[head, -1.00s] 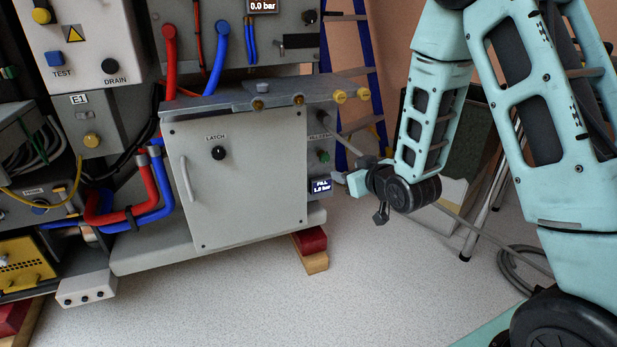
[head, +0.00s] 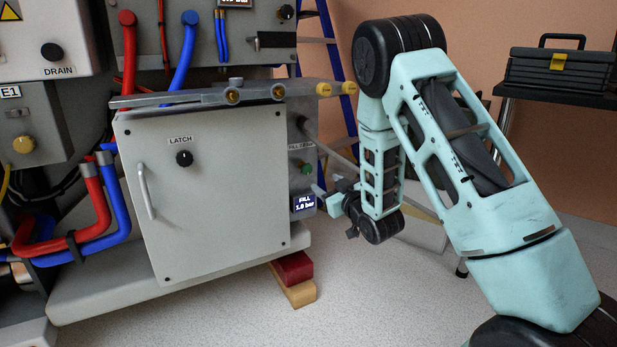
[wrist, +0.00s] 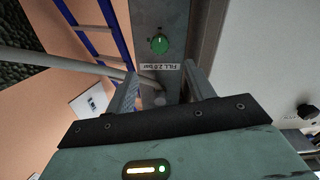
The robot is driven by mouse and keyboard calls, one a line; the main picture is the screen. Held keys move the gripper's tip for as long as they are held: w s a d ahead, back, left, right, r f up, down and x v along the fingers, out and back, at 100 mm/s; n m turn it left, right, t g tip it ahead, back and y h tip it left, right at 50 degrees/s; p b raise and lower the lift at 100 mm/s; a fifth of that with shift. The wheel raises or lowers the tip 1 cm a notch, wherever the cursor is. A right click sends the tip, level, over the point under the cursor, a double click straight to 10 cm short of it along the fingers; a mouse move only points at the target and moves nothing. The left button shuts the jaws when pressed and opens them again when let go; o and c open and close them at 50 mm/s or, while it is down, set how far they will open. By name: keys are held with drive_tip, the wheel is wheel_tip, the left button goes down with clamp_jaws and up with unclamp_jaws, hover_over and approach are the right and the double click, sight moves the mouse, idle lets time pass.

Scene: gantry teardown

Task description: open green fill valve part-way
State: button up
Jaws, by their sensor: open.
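The green fill valve (head: 305,167) is a small round knob on the narrow right side of the grey cabinet. In the wrist view the green knob (wrist: 159,43) shows a pale mark on its face, with a white "FILL 2.0 bar" label (wrist: 159,66) beside it. My gripper (head: 333,188) is just right of and slightly below the knob in the head view, apart from it. In the wrist view my gripper (wrist: 160,85) is open and empty, and the knob lies beyond the gap between its fingers.
A grey pipe (wrist: 70,60) runs beside the valve panel. A blue ladder (head: 335,60) stands behind. The cabinet door (head: 210,210) with its LATCH knob (head: 184,158) is shut. A black toolbox (head: 560,68) is at back right. Floor (head: 370,300) in front is clear.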

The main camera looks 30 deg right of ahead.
sight(308, 170)
drive_tip(key=w+b, duration=0.1)
drive_tip(key=w, duration=0.2)
drive_tip(key=w+b, duration=0.1)
drive_tip(key=w, duration=0.2)
drive_tip(key=w+b, duration=0.1)
drive_tip(key=w, duration=0.2)
drive_tip(key=shift+w+d+f, duration=0.15)
drive_tip(key=shift+w+d, duration=0.15)
drive_tip(key=shift+w, duration=0.05)
drive_tip(key=shift+w+b, duration=0.4)
drive_tip(key=shift+w, duration=0.3)
drive_tip(key=shift+c, duration=0.3)
drive_tip(key=c, duration=0.9)
